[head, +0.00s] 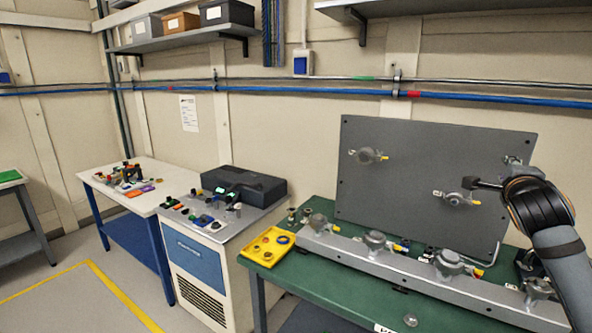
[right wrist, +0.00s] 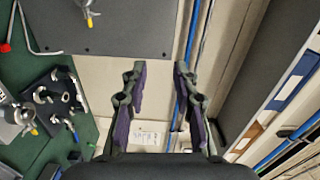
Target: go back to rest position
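My right gripper (head: 478,184) reaches in from the right in the head view, in front of the dark upright panel (head: 400,150). In the right wrist view, its two fingers stand apart with nothing between them (right wrist: 159,85). The wall shows beyond the gap. In the head view the gripper is seen from the side and its fingertips look small and dark. I cannot tell how far they are from the panel. My left gripper is not in view.
The green bench (head: 320,290) bears the panel, a grey rail (head: 400,268) with several round fittings, and a yellow tray (head: 268,247). A cabinet with a black device (head: 243,186) and a white table (head: 120,172) stand left. Shelves hang above. Floor at lower left is clear.

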